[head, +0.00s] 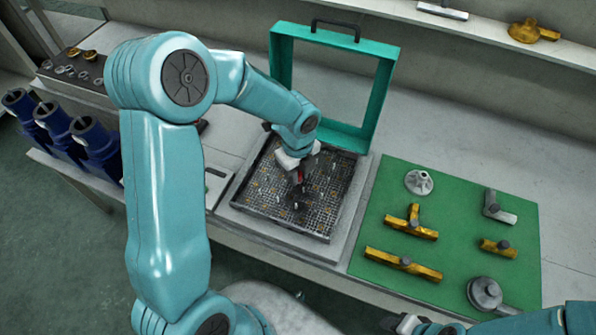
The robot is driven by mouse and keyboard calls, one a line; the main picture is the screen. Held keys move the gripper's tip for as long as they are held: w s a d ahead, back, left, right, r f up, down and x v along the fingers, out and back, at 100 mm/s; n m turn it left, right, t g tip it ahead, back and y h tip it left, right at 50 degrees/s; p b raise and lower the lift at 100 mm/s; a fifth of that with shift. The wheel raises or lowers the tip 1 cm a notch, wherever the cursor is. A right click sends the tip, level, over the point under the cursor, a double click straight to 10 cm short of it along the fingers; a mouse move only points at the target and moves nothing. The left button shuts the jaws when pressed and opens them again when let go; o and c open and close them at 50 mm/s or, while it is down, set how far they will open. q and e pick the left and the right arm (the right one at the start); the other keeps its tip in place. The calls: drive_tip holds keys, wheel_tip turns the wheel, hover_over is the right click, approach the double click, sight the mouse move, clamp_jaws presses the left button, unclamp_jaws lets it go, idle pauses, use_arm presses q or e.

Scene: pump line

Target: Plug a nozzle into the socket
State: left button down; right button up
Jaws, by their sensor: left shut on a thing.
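My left gripper (299,186) reaches down over a dark gridded tray (250,196). Its jaws are shut on a small dark and red thing, which is mostly hidden by the fingers; I cannot tell whether it is the nozzle. The tray is dotted with small orange and pale spots, and I cannot make out a single socket there. I cannot tell whether the held thing touches the tray. My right gripper (402,322) is only partly in view at the bottom edge, and its jaws are unclear.
A teal frame with a handle (387,95) stands upright behind the tray. A green mat (455,215) to the right carries several brass and grey fittings. Blue pump parts (97,140) stand at the left. A shelf (480,35) runs along the back.

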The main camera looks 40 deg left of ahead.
use_arm(q)
drive_tip(key=shift+f, duration=0.25)
drive_tip(key=c, duration=0.9)
unclamp_jaws()
drive_tip(key=shift+w+r+p, duration=0.15)
drive_tip(key=shift+r+p, duration=0.5)
drive_tip(key=shift+r, duration=0.25)
drive_tip(key=shift+s+r+p, duration=0.2)
drive_tip(key=shift+r+p, duration=0.65)
drive_tip(key=shift+r, duration=0.25)
drive_tip(key=shift+w+r+p, duration=0.1)
drive_tip(key=shift+r+p, duration=0.75)
drive_tip(key=shift+r, duration=0.25)
